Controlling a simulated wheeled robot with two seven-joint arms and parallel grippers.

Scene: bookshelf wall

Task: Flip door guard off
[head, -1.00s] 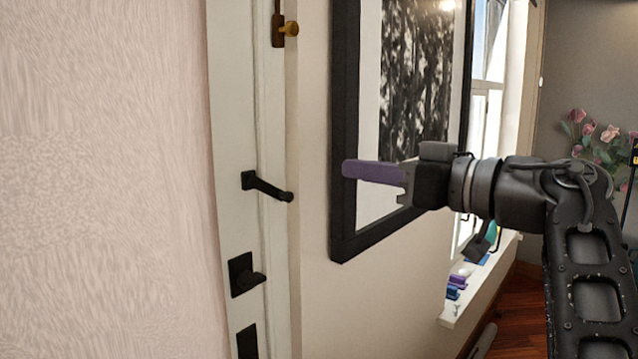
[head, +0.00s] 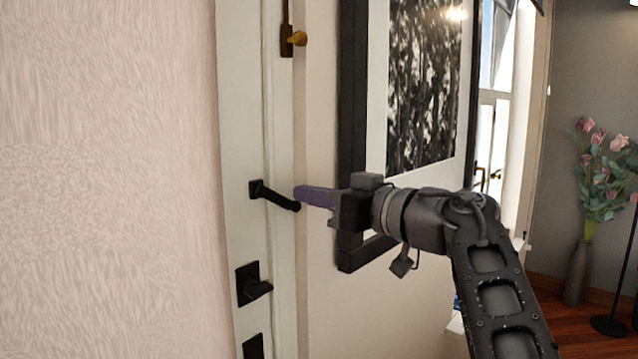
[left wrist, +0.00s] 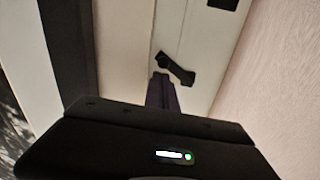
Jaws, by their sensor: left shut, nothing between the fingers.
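A black bar-like fitting (head: 273,195) stands out from the edge of the white door (head: 240,130); it may be the door guard. A dark bracket with a brass knob (head: 298,39) sits higher up and could also be part of a guard. My left gripper (head: 298,193) has purple fingers, shut and empty. Its tip is at the free end of the black bar in the head view; I cannot tell if they touch. In the left wrist view the dark fingers (left wrist: 161,82) point up beside the bar (left wrist: 176,69). My right gripper is not in view.
Below the bar are a black latch (head: 250,284) and another dark plate (head: 253,346). A black-framed picture (head: 352,130) hangs on the wall right of the door, behind my gripper. A vase of pink flowers (head: 578,275) stands at the far right.

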